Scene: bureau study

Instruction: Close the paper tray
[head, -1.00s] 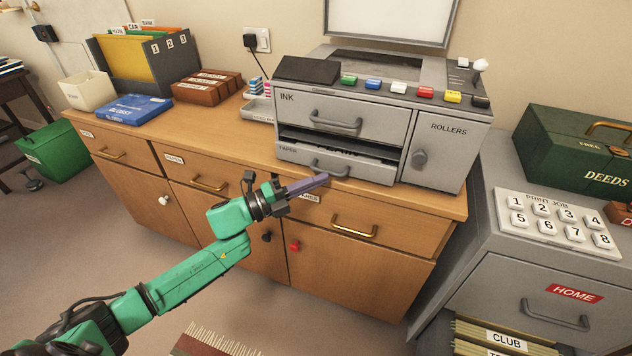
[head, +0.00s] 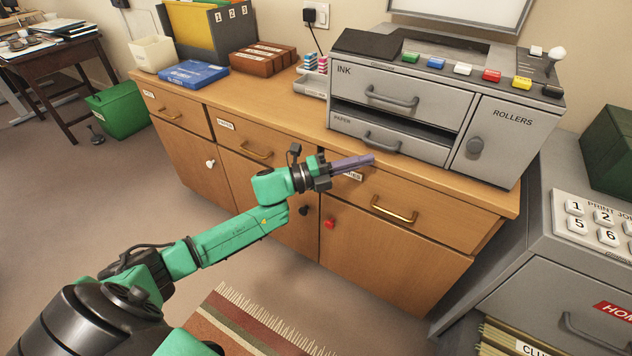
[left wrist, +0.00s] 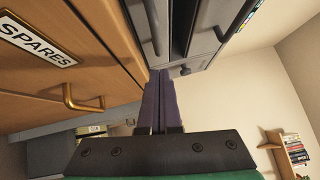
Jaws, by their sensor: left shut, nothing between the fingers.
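The paper tray (head: 410,146) is the low grey drawer marked PAPER in the grey printer, with a bar handle (head: 381,145). Its front looks about level with the printer's face, with a dark slot above it. Whether it is fully in, I cannot tell. My left gripper (head: 372,159) is shut and empty, its purple fingers pointing right, just below and in front of the tray handle. In the left wrist view, the shut fingers (left wrist: 160,75) point toward the tray front (left wrist: 140,30). Contact is unclear. My right gripper is not in view.
The printer has an INK drawer (head: 400,92) above the tray and a ROLLERS door (head: 500,135) on the right. It stands on a wooden cabinet (head: 275,112). A grey filing cabinet (head: 530,260) stands at right. A striped rug (head: 225,325) lies on the floor.

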